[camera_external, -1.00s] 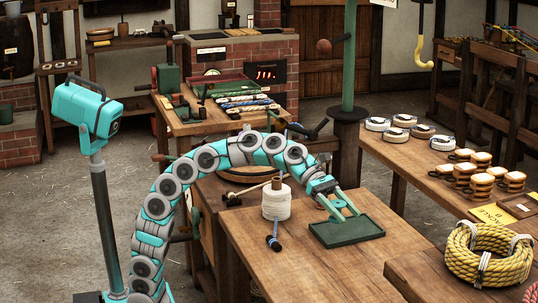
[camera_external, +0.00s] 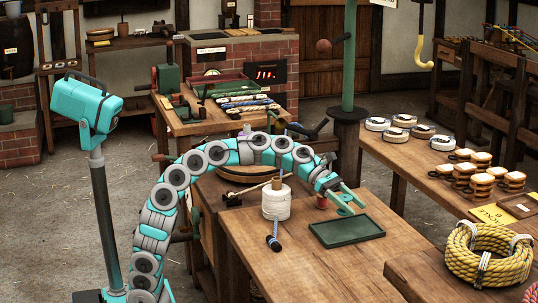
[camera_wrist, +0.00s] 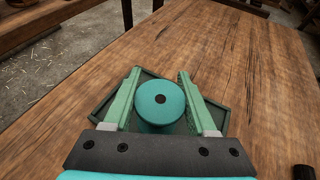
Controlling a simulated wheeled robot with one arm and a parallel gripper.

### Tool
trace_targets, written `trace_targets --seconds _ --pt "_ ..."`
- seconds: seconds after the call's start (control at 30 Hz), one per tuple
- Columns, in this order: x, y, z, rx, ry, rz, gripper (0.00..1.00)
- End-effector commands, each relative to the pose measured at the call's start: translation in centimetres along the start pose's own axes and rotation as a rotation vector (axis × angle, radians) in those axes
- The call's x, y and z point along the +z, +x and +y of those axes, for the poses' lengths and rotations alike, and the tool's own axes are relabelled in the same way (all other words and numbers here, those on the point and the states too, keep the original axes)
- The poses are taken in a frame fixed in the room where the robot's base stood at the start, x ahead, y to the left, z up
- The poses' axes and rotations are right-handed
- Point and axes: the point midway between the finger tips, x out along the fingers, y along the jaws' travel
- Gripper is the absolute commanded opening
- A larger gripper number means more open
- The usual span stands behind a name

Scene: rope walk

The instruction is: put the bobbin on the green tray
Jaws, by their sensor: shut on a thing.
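The bobbin is teal and round, with a dark centre hole. In the wrist view the bobbin (camera_wrist: 160,101) sits between the two green fingers of my gripper (camera_wrist: 157,80), which is shut on it. In the external view my gripper (camera_external: 356,199) and the bobbin (camera_external: 345,211) are near the far edge of the green tray, and the fingers partly cover the bobbin. The flat, dark green tray (camera_external: 347,231) lies empty on the wooden table. In the wrist view the tray's rim (camera_wrist: 216,116) shows beyond the bobbin and fingers.
A white twine spool (camera_external: 276,204) and a blue-and-black tool (camera_external: 274,238) stand left of the tray on the table (camera_external: 300,265). A small red object (camera_external: 321,201) is just left of my gripper. A yellow rope coil (camera_external: 487,255) lies at right.

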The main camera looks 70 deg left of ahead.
Motion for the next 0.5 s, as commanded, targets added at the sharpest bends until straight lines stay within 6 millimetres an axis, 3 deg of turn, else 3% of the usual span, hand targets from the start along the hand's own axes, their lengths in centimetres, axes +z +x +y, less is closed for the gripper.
trace_targets --seconds 0.27,0.5 --pt "-3.4 1.5 -0.2 -0.006 -0.003 0.002 0.04" --pt "-3.6 1.5 -0.1 -0.002 0.001 0.002 0.04"
